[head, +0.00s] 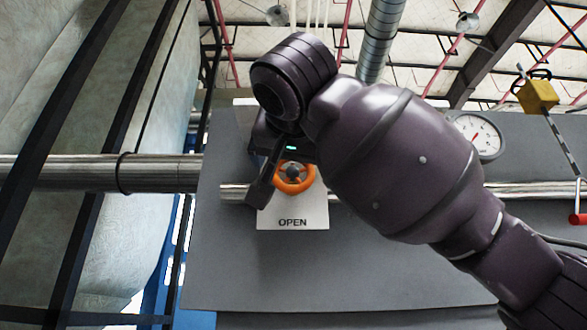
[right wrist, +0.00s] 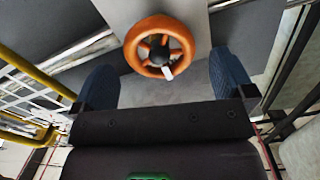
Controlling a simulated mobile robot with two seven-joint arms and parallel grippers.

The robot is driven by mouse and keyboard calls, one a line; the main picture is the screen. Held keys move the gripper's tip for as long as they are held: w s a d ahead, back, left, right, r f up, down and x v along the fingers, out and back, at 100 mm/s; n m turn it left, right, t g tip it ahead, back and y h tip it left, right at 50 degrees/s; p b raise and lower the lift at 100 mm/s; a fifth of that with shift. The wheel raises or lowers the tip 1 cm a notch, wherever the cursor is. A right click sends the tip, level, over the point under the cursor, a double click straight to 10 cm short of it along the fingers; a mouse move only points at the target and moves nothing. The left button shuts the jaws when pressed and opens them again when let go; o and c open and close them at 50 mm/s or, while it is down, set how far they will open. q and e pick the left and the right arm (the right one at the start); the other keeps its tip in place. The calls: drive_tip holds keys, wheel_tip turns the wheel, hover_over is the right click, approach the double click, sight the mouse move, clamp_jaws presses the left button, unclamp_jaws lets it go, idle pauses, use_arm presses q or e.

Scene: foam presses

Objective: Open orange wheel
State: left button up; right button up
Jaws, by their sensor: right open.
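The orange wheel (head: 294,178) is mounted in front of a white plate (head: 292,222) marked OPEN on a grey panel. My right gripper (head: 266,184) is close to the wheel, with one dark finger at its left; the wrist hides part of the wheel's top. In the right wrist view the orange wheel (right wrist: 185,45) shows its spokes, dark hub and a small white mark. The two blue-grey fingers of the right gripper (right wrist: 160,62) are spread wide and empty, one on each side of the wheel's near part. Contact with the rim is not visible. My left gripper is not in view.
A metal pipe (head: 75,173) runs across at wheel height. A round gauge (head: 478,136) sits right of my arm. The panel below the plate is clear.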

sight(293, 168)
drive_tip(key=shift+w+p, duration=0.8)
drive_tip(key=shift+w, duration=1.95)
drive_tip(key=c, duration=0.9)
